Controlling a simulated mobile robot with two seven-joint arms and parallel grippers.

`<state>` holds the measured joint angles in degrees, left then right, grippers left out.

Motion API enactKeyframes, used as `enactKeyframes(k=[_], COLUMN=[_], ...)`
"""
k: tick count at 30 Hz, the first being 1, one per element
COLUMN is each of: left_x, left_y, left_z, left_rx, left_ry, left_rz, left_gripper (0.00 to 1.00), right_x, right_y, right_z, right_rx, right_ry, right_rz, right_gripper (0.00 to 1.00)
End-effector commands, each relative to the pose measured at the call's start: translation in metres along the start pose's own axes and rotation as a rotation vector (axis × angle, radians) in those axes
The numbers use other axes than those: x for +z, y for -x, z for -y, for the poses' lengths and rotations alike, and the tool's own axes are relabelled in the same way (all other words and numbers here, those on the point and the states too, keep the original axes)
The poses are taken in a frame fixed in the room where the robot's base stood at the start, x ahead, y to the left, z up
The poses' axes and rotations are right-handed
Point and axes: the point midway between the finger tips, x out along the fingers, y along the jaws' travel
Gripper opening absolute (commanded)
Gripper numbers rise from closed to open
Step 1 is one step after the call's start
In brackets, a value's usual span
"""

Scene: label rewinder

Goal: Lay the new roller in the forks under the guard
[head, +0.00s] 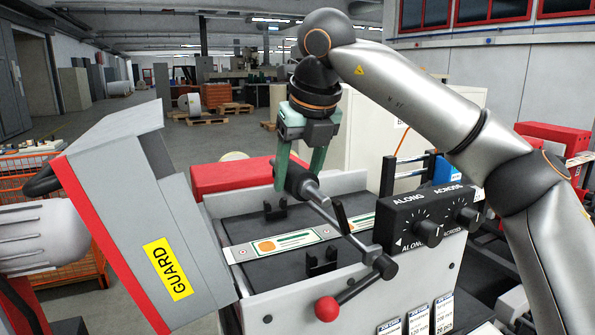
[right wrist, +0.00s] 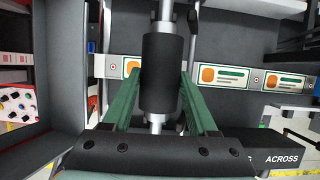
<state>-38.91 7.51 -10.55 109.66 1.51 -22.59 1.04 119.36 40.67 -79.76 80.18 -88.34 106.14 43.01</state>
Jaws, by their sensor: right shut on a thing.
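The new roller (head: 297,181) is a dark cylinder with metal shaft ends. My right gripper (head: 300,172) is shut on it with green fingers and holds it above the machine's bed. In the right wrist view the roller (right wrist: 158,72) stands out dark between the fingers, over the label strip. Two black forks show on the bed, one at the far side (head: 275,210) and one at the near side (head: 321,262); the roller is apart from them. The grey guard (head: 130,215) with a red edge is tilted up at the left. My left gripper is not visible; its white arm enters behind the guard.
A label strip (head: 285,244) crosses the dark bed between the forks. A knob box (head: 425,220) marked ALONG and ACROSS stands at the right. A red-balled lever (head: 327,308) projects in front. A red block (head: 232,175) lies behind the bed.

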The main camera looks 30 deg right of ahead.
Motion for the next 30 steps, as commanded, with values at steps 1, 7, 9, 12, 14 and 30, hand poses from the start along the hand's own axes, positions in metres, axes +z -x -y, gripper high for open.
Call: enactKeyframes(k=[1, 7, 9, 12, 14, 30], left_x=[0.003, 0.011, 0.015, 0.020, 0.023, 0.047], left_y=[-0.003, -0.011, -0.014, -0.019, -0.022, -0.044], left_z=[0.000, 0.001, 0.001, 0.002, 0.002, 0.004], left_rx=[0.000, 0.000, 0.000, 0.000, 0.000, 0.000], left_ry=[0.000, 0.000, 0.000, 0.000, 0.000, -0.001], left_rz=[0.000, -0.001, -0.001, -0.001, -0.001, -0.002], left_gripper=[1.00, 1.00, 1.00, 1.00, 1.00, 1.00], right_x=[-0.002, -0.008, -0.011, -0.014, -0.015, -0.031], right_y=[-0.005, -0.019, -0.025, -0.032, -0.036, -0.074], right_z=[0.000, 0.001, 0.001, 0.001, 0.000, 0.000], right_rx=[0.001, 0.000, 0.000, 0.001, 0.001, 0.001], right_ry=[-0.001, -0.003, -0.002, -0.002, -0.002, -0.001], right_rz=[0.002, 0.001, 0.001, 0.002, 0.002, 0.001], right_gripper=[0.00, 0.00, 0.00, 0.00, 0.00, 0.00])
